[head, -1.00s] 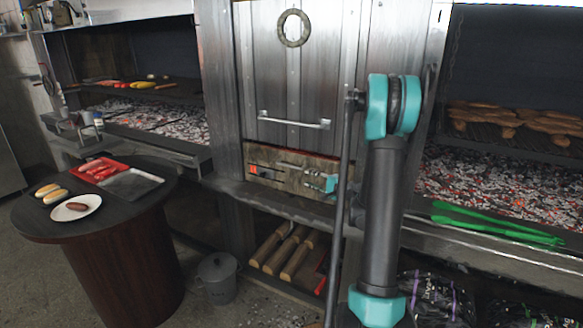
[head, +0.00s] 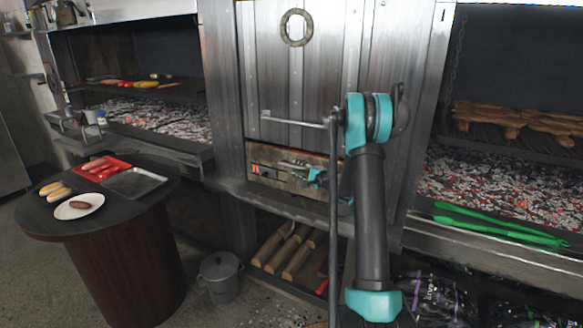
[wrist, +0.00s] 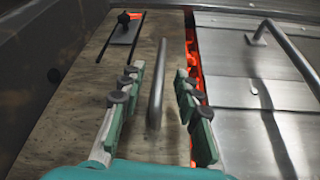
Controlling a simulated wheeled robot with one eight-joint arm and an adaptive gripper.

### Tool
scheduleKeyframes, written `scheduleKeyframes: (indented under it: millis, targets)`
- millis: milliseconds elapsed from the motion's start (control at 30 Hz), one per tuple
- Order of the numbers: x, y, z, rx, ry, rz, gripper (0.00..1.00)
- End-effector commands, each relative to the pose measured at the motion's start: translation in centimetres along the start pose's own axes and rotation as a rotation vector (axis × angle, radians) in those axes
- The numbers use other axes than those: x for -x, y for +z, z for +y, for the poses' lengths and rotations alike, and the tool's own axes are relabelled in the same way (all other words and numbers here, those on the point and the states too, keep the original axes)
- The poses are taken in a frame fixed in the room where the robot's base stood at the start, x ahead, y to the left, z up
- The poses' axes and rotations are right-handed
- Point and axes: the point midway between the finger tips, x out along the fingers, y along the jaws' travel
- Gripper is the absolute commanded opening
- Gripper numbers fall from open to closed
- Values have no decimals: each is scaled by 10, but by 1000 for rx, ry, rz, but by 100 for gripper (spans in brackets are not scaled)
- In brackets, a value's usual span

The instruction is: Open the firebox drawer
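The firebox drawer (head: 268,181) has a worn tan front below a steel door in the head view. It fills the left half of the wrist view (wrist: 75,110), with a slotted slider at its far end. Its bar handle (wrist: 156,85) stands out from the front. My gripper (wrist: 157,84) is open, with one finger on each side of the handle and visible gaps to both. In the head view my gripper (head: 316,178) is at the drawer front, partly hidden by my arm. An orange glow shows along the drawer's edge in the wrist view.
The steel door (head: 310,80) above has its own bar handle (wrist: 283,50). A ledge (head: 285,208) runs below the drawer, with logs (head: 285,255) under it. Hot coals (head: 480,190) and green tongs (head: 500,225) lie at right. A round table (head: 110,220) and a bucket (head: 219,278) stand at left.

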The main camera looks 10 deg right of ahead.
Motion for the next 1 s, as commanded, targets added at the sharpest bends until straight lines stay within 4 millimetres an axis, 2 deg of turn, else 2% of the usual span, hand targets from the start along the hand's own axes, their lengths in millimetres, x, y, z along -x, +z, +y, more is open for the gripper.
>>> scheduleKeyframes:
  millis: [100, 300, 667, 933, 1000]
  targets:
    - [-20, 1, 0, 0, 1, -2, 33]
    - [-39, 0, 0, 0, 0, 0, 33]
    - [-44, 0, 0, 0, 0, 0, 33]
    - [-43, 0, 0, 0, 0, 0, 0]
    - [-43, 0, 0, 0, 0, 0, 0]
